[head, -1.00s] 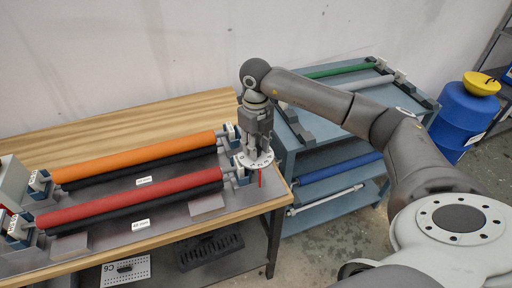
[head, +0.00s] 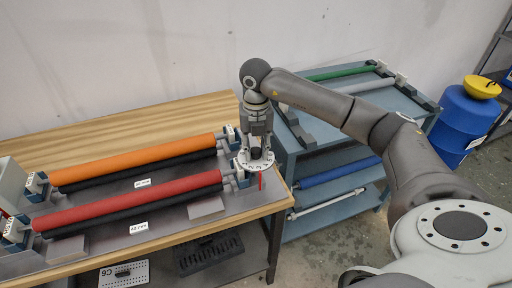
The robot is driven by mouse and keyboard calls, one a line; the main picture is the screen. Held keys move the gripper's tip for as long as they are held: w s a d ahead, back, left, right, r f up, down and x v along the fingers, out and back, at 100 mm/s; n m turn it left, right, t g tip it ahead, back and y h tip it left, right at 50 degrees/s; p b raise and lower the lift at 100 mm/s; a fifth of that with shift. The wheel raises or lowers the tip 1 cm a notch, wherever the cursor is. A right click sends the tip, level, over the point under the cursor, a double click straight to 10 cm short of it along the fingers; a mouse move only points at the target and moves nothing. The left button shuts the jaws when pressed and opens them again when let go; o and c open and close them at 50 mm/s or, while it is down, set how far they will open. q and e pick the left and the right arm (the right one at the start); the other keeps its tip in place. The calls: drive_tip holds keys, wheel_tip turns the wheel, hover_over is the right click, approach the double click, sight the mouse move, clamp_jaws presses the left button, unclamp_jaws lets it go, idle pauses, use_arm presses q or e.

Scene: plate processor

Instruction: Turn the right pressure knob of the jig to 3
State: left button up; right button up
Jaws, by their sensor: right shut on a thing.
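The jig on the wooden table holds an orange roller (head: 135,162) behind a red roller (head: 128,203). The right pressure knob (head: 262,163) is a round white dial with dark marks and a dark centre, at the right end of the red roller. A small red pointer shows just below it. My right gripper (head: 256,146) points down from above and is shut on the knob. The numbers on the dial are too small to read surely. My left gripper is not in view.
A blue-grey cart (head: 292,150) with green, grey and blue rollers stands right of the table. A blue barrel (head: 462,120) with a yellow funnel (head: 482,86) stands farther right. A black crate (head: 208,252) lies on the shelf under the table.

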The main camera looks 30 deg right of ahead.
sight(256, 150)
drive_tip(key=shift+w+r, duration=0.1)
idle(0.3)
drive_tip(key=o, duration=1)
wheel_tip(256, 150, up, 12)
drive_tip(key=shift+f, duration=0.1)
